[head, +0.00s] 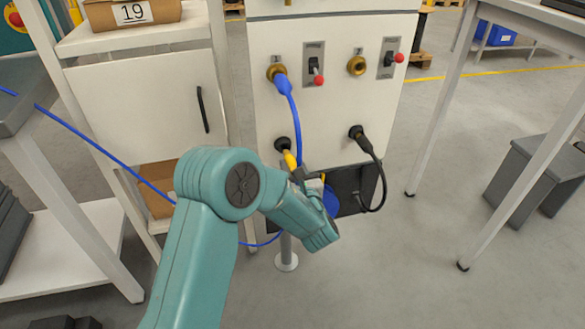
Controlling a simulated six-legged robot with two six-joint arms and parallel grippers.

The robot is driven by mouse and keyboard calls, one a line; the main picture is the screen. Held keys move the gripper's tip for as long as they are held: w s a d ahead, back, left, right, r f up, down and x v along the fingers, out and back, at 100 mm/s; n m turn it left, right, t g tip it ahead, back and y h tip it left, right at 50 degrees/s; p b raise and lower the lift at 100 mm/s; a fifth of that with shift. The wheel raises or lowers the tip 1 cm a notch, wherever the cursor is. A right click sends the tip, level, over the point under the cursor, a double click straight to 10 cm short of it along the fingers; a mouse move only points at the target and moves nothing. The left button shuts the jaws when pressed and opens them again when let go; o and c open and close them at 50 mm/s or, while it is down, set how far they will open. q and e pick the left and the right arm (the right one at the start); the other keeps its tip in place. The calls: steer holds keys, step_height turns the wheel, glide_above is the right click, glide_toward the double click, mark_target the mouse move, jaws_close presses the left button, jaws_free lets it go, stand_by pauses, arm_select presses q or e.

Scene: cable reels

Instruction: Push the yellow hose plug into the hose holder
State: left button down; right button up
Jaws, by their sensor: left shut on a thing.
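The yellow hose plug (290,160) is at the lower left of the white panel. Its upper end meets the black round holder (282,144) in the panel face; I cannot tell how deep it sits. My left gripper (301,175) is just below it, shut on the yellow plug, with the fingers partly hidden by my own wrist. My teal left arm comes up from the bottom and covers the area below. My right gripper is not in view.
A blue plug (283,84) sits in the upper left brass port, its hose running down close to the yellow plug. A black plug (357,133) with a looping cable is to the right. Red-tipped levers (318,79) stick out above. Table legs stand at both sides; open floor lies right.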

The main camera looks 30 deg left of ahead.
arm_select(q)
steer(key=shift+b+x, duration=0.3)
steer(key=shift+x, duration=1.2)
steer(key=c, duration=0.7)
jaws_free()
steer(key=shift+d, duration=0.1)
